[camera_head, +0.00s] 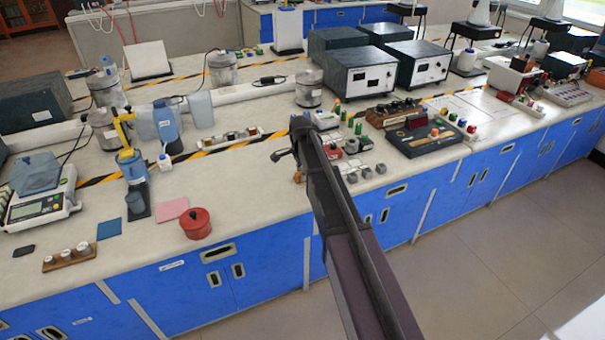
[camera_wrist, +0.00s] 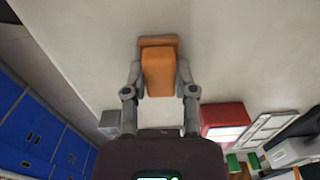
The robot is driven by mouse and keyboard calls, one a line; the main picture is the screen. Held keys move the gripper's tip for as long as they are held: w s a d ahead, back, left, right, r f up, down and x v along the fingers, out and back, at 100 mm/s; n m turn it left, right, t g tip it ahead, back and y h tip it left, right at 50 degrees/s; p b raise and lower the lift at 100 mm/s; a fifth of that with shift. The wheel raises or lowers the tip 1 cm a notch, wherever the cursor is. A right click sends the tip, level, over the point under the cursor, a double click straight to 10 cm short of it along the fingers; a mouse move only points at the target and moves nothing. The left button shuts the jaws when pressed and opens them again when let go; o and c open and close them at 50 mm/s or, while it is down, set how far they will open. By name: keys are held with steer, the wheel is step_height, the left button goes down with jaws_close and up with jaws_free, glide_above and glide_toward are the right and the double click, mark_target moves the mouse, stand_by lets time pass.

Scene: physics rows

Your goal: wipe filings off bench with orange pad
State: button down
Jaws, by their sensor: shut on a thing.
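My gripper (camera_wrist: 160,82) is shut on the orange pad (camera_wrist: 158,73), which sits between its two fingers in the wrist view. In the head view my gripper (camera_head: 284,155) is over the pale bench (camera_head: 250,185), near its front edge, and my arm hides part of the bench there. The wrist view shows bare bench (camera_wrist: 235,55) around the pad. I cannot tell whether the pad touches the surface. No filings can be made out in either view.
A red round container (camera_head: 196,223) and a pink sheet (camera_head: 173,208) lie to the left. Small grey blocks (camera_head: 366,172) and coloured parts stand close on the right. Behind is a socket strip (camera_head: 230,138). The bench between the red container and my gripper is clear.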

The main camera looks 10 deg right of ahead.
steer(key=shift+r, duration=0.1)
steer(key=shift+r+p, duration=2.95)
steer(key=shift+p, duration=0.1)
steer(key=shift+r, duration=0.1)
steer(key=shift+r+p, duration=1.4)
steer(key=shift+p, duration=0.1)
